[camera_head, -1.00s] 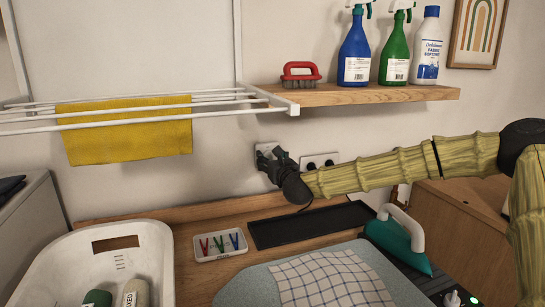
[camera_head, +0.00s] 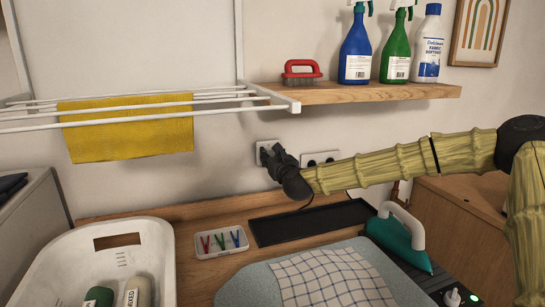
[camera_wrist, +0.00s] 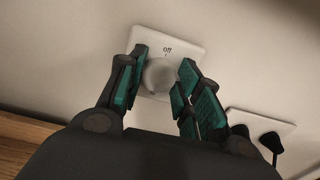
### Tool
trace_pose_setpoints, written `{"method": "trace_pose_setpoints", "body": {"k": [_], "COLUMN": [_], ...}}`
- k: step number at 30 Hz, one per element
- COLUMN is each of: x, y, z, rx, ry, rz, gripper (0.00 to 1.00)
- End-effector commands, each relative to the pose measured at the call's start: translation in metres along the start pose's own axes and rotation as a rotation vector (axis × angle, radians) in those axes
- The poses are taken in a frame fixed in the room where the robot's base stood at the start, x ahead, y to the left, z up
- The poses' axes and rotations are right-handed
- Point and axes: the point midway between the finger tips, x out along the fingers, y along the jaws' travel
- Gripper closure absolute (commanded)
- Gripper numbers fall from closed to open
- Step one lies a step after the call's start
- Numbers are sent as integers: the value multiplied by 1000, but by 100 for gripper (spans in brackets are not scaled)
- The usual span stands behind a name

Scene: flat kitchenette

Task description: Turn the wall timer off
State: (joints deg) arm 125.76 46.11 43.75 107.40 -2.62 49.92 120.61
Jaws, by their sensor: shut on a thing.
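The wall timer is a white square plate (camera_wrist: 185,55) on the wall, with a round pale knob (camera_wrist: 159,75) and the word "Off" above it. In the head view the timer (camera_head: 264,145) is mostly hidden behind my gripper (camera_head: 270,153). In the wrist view my gripper (camera_wrist: 158,82) has its dark fingers with green pads on either side of the knob, shut on it. The knob's pointer is hard to make out.
A double socket (camera_head: 322,159) with a dark plug is just right of the timer. A wooden shelf (camera_head: 375,94) with bottles and a red brush is above. A drying rack (camera_head: 130,113) with a yellow cloth is at upper left. A black tray (camera_head: 310,223) lies below.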

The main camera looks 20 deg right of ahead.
Motion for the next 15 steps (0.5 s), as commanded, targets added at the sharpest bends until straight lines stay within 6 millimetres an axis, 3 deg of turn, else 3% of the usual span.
{"method": "trace_pose_setpoints", "body": {"k": [15], "x": [1], "y": [0], "z": [-1], "rx": [-346], "ry": [-3], "rz": [-5], "gripper": [90]}}
